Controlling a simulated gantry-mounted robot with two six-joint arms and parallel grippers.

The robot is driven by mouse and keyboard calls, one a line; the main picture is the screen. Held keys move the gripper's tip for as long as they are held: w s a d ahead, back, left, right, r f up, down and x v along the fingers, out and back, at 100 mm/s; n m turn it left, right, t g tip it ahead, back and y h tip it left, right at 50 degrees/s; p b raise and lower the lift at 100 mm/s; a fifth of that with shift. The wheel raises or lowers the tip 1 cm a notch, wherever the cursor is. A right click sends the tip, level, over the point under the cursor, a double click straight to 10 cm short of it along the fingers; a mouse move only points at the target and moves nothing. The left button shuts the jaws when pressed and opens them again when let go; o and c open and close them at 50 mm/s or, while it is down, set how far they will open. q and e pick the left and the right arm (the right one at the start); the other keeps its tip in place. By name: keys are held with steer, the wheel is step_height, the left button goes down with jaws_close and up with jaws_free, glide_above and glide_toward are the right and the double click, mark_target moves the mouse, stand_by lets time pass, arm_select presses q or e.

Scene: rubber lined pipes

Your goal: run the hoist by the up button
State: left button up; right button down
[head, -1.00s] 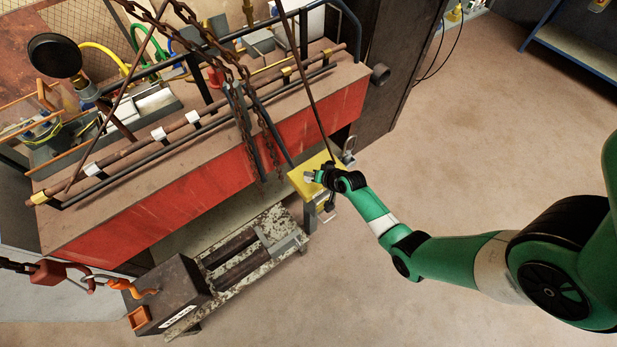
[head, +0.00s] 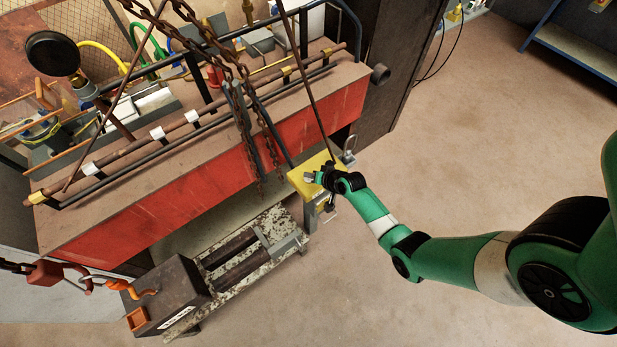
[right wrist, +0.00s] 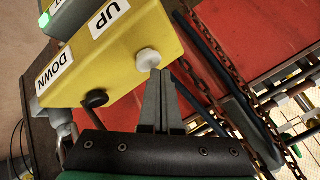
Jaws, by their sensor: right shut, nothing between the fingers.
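The yellow control box (head: 300,182) stands by the right end of the red-fronted bench in the head view. In the right wrist view its yellow face (right wrist: 130,50) carries the labels UP and DOWN, a white button (right wrist: 148,59) beside UP and a black button (right wrist: 96,98) beside DOWN. My right gripper (right wrist: 153,75) is shut and empty, its fingertips at the white button; I cannot tell whether the button is pressed in. It also shows over the box in the head view (head: 314,176). A chain with a red block (head: 45,273) hangs at the lower left. My left gripper is out of view.
A dark box (head: 170,292) with orange fittings sits on a worn low stand (head: 240,268). Rusty chains (head: 235,90) hang before the red bench front (head: 215,190). A green light (right wrist: 45,19) glows above the control box. Open floor (head: 470,170) lies to the right.

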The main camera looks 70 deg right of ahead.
mark_target(310, 180)
steer(key=shift+f+b, duration=0.4)
steer(key=shift+f, duration=0.1)
stand_by(0.6)
steer(key=shift+r+p, duration=0.95)
steer(key=shift+r, duration=0.1)
step_height(310, 180, up, 5)
steer(key=p, duration=0.5)
stand_by(0.4)
